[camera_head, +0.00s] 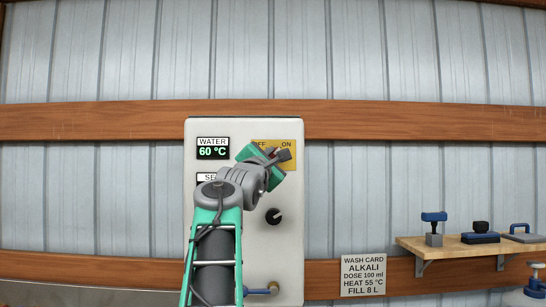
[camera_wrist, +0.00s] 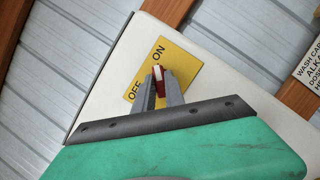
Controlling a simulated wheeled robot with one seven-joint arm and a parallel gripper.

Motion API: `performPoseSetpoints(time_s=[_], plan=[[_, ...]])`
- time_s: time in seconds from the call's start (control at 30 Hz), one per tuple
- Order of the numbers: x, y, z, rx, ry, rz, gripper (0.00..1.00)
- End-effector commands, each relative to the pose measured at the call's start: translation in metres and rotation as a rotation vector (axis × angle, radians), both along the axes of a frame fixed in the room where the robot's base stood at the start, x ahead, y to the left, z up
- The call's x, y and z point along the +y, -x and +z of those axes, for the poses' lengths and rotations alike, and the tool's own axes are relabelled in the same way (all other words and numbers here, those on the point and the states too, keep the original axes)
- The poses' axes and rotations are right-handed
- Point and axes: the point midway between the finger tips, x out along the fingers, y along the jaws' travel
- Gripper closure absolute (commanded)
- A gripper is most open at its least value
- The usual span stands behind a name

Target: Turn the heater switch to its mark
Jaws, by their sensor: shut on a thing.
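The heater switch shows in the wrist view as a small red and white lever (camera_wrist: 158,73) on a yellow plate (camera_wrist: 182,64) marked OFF and ON. My gripper (camera_wrist: 160,88) is shut on this lever, with one grey finger on each side. The lever's base is hidden between the fingers, and I cannot tell exactly which word it points to. In the head view the yellow plate (camera_head: 289,161) is at the upper right of the white panel (camera_head: 240,260). There my gripper (camera_head: 276,156) covers the switch and part of OFF.
The panel has a water display (camera_head: 212,149) reading 60 °C, a partly hidden set display and a black knob (camera_head: 273,216). A wash card (camera_head: 363,275) reads heat 55 °C. A wooden shelf (camera_head: 470,246) with tools is at the right.

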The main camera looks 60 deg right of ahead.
Motion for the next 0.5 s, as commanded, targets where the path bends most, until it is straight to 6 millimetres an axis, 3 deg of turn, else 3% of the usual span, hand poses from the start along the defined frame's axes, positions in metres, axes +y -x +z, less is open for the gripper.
performPoseSetpoints(time_s=[0.17, 0.5], plan=[[-0.0015, 0.0017, -0.0048, 0.059, 0.025, -0.003, 1.00], [-0.0026, 0.0042, -0.0047, 0.439, 0.220, -0.004, 1.00]])
